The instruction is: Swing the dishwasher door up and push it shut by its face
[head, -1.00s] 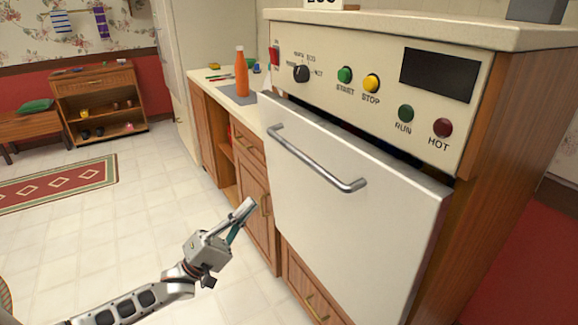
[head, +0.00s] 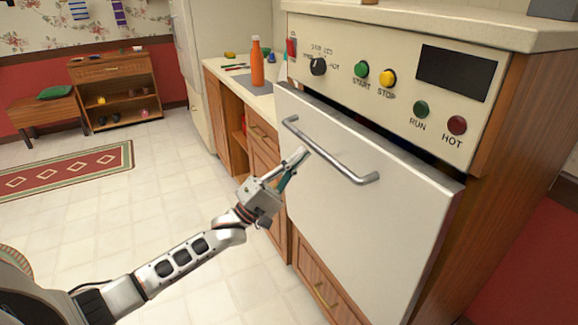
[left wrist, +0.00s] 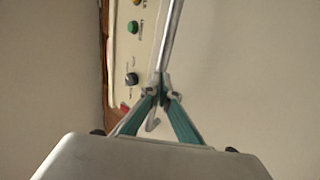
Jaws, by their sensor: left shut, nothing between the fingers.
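The dishwasher door (head: 365,210) is a white panel with a grey bar handle (head: 330,152). It stands nearly upright, its top edge tilted out from the control panel (head: 400,95), with a dark gap between. My left gripper (head: 303,155) is shut and empty, in front of the door's upper left part, close below the handle's left end. In the left wrist view the closed fingertips (left wrist: 161,80) overlap the handle (left wrist: 172,40) against the door face; I cannot tell whether they touch. My right gripper is not in view.
A counter (head: 232,78) with an orange bottle (head: 257,64) stands left of the dishwasher, above wooden cabinets (head: 263,165). A low shelf (head: 115,92) and a red rug (head: 65,170) lie farther left. The tiled floor between is clear.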

